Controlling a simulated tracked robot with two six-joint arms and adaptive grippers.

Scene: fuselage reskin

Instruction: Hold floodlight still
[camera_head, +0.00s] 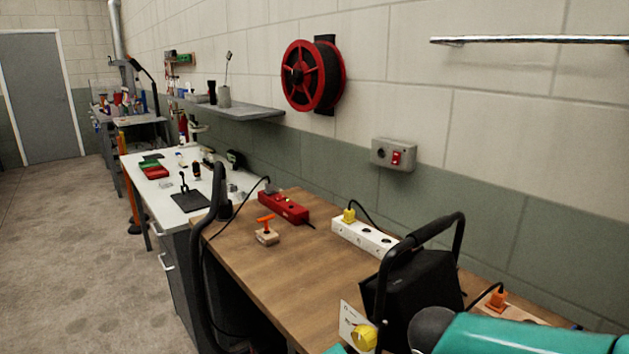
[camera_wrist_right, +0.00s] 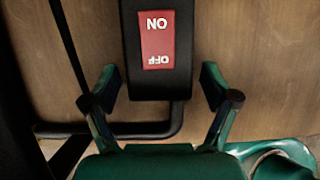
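The floodlight (camera_head: 412,287), a black box-shaped lamp with a black tubular handle, stands at the front right of the wooden bench. My teal right arm comes in from the lower right beside it; its gripper is not visible in the head view. In the right wrist view, my right gripper (camera_wrist_right: 160,92) has its fingers spread apart on either side of a black housing with a red ON/OFF switch (camera_wrist_right: 158,40). A black tube (camera_wrist_right: 150,130) crosses between the fingers. I cannot tell whether the fingers touch the housing. My left gripper is not in view.
The wooden bench (camera_head: 285,255) carries a red power strip (camera_head: 283,207), a white power strip (camera_head: 365,237) and a small orange-handled tool (camera_head: 266,230). A black curved tube (camera_head: 200,265) rises at its left edge. An orange plug (camera_head: 497,297) lies right of the floodlight.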

